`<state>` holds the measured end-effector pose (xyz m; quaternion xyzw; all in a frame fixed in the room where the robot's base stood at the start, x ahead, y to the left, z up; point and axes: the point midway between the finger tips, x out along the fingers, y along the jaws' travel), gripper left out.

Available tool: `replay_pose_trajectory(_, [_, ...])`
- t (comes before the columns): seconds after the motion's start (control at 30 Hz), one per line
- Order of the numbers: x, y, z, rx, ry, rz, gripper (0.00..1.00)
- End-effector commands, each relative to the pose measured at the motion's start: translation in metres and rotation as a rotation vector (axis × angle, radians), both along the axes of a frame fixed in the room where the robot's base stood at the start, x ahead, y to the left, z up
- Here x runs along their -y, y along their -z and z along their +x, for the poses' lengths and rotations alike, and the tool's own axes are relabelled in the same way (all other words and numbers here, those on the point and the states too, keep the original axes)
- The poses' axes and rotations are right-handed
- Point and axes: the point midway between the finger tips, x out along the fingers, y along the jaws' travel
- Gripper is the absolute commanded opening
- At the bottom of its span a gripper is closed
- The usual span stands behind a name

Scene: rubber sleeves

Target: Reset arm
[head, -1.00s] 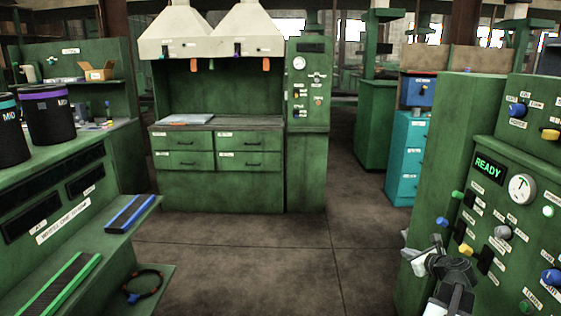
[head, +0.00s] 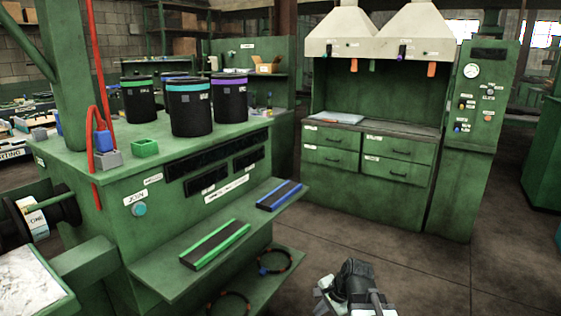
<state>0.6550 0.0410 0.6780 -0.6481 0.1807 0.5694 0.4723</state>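The task names only my arm. My gripper (head: 322,297) shows at the bottom of the head view, right of centre, at the end of my dark folded arm. It hangs over the floor, to the right of the green bench and apart from it. Its fingers are small and partly cut off by the arm and the frame edge, so I cannot tell whether they are open or shut. No object shows in it.
A green bench (head: 120,222) on the left bears black canisters with green, teal and purple bands. Its shelf holds a green-edged strip (head: 215,245) and a blue-edged strip (head: 280,195). A hooded cabinet (head: 372,165) stands behind. Bare floor (head: 440,275) lies to the right.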

Motion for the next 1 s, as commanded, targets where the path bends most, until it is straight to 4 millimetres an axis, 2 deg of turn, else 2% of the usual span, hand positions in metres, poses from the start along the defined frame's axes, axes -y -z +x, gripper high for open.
replay_pose_trajectory(0.03, [-0.014,0.006,-0.016,-0.011,-0.140,-0.079,0.00])
replay_pose_trajectory(0.07, [-0.015,0.009,-0.023,-0.017,-0.218,-0.126,0.00])
replay_pose_trajectory(0.3, [0.031,0.021,-0.070,-0.110,-0.724,-0.397,0.00])
replay_pose_trajectory(0.43, [0.040,0.022,-0.082,-0.121,-0.990,-0.436,0.00])
replay_pose_trajectory(0.5, [0.040,-0.015,-0.082,-0.121,-0.976,-0.435,0.00])
replay_pose_trajectory(0.67, [0.040,-0.063,-0.081,-0.119,-0.974,-0.434,0.00])
replay_pose_trajectory(0.9, [0.040,-0.153,-0.081,-0.118,-0.972,-0.433,0.00])
replay_pose_trajectory(1.0, [0.040,-0.178,-0.081,-0.118,-0.971,-0.433,0.00])
